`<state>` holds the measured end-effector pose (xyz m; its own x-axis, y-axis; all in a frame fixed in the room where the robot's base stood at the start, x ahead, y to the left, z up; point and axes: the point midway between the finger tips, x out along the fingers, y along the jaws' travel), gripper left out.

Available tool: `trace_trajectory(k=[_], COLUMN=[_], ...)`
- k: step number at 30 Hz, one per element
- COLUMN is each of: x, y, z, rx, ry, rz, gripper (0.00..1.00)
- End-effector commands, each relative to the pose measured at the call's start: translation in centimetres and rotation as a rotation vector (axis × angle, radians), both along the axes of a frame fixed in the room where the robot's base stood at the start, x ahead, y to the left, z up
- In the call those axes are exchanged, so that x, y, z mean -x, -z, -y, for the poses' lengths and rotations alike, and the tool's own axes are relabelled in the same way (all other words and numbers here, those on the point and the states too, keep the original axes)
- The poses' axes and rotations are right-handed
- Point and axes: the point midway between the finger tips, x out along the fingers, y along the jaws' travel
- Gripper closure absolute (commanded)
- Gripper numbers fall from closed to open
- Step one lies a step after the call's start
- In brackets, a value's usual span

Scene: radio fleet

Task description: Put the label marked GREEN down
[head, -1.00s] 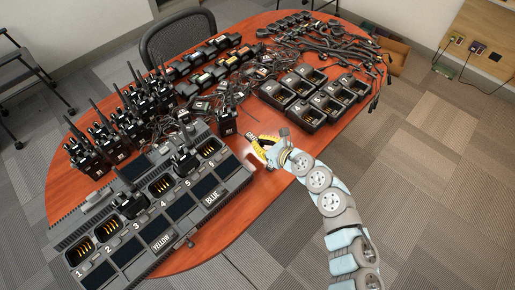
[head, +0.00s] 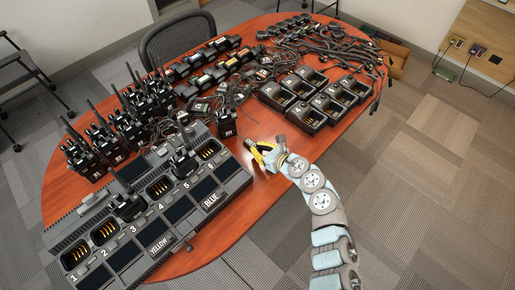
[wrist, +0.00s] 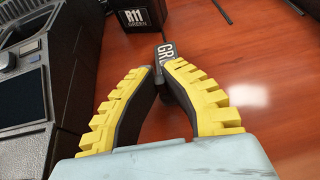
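The label marked GREEN (wrist: 166,52) is a small dark tag with pale lettering; only "GR" and part of another letter show. In the wrist view it sits between the tips of my gripper's yellow-and-black fingers (wrist: 160,66), which close in on it. The rest of the label is hidden by the fingers. In the head view my gripper (head: 257,150) is low over the bare tabletop, right of the charger. I cannot tell whether the label touches the table. The BLUE label (head: 211,200) and YELLOW label (head: 160,242) lie on the charger's front edge.
A black radio marked R11 GREEN (wrist: 140,18) stands just beyond the label; the multi-bay charger (wrist: 25,95) is close on the left. Several single chargers (head: 312,115) and tangled cables (head: 250,82) are farther back. The red-brown table (head: 285,215) is clear around my gripper.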

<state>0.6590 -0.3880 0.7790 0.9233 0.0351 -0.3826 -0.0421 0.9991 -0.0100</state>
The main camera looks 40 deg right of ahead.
Motion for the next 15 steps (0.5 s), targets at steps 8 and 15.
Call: trace_trajectory(k=[8,15], x=[-0.02,-0.02], y=[0.14,0.12], z=[-0.03,-0.03], rx=[0.000,0.000], ry=[0.000,-0.001], rz=[0.001,0.001], gripper=[0.67,0.67])
